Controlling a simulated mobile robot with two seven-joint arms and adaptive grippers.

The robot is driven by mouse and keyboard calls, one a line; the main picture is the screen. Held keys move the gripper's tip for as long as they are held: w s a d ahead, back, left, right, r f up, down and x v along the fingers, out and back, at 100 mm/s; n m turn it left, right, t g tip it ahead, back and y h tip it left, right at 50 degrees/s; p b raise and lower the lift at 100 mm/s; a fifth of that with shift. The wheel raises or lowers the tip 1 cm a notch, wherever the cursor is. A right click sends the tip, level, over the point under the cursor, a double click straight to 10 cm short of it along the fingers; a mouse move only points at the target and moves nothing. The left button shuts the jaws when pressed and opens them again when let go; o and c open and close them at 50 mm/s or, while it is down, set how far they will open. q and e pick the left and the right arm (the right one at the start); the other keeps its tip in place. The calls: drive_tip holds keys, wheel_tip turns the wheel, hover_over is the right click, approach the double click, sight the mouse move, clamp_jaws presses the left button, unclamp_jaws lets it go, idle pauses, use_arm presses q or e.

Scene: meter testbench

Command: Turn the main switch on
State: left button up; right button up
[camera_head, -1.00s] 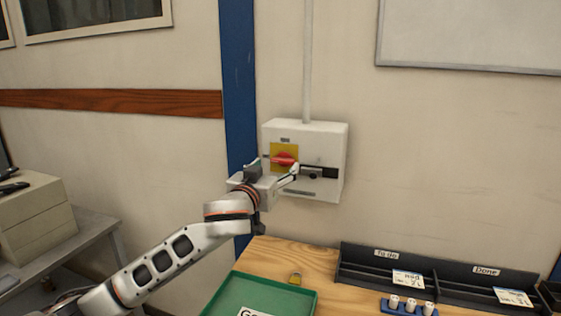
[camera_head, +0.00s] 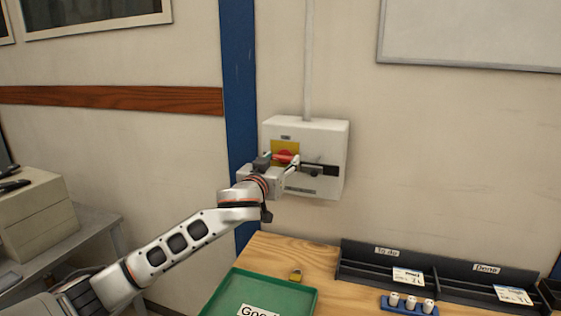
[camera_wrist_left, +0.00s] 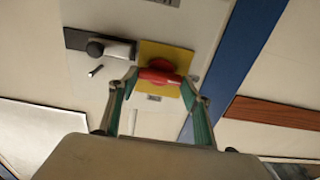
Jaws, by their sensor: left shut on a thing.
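The main switch is a red rotary handle (camera_head: 284,155) on a yellow plate (camera_head: 279,147), on the front of a white wall box (camera_head: 332,138). In the head view the handle's red bar lies roughly level. My left gripper (camera_head: 280,160) is at the box front, shut on the red handle. In the left wrist view the fingers (camera_wrist_left: 159,80) stand on either side of the red handle (camera_wrist_left: 158,70), at its two ends, with the yellow plate (camera_wrist_left: 178,55) behind. My right gripper is not in view.
A black latch (camera_head: 322,170) sits beside the handle on the box. Below are a wooden table (camera_head: 275,252) with a green tray (camera_head: 232,279), a small yellow padlock (camera_head: 296,275) and black bins (camera_head: 375,276). A blue post (camera_head: 239,80) runs left of the box.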

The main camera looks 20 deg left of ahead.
use_arm(q)
drive_tip(key=shift+m, duration=0.3)
drive_tip(key=m, duration=0.8)
drive_tip(key=shift+d+m, duration=0.1)
drive_tip(key=shift+m, duration=0.3)
drive_tip(key=m, duration=0.4)
drive_tip(key=shift+m, duration=0.3)
drive_tip(key=shift+f+m, duration=0.1)
drive_tip(key=shift+m, duration=1.8)
drive_tip(key=o, duration=1.1)
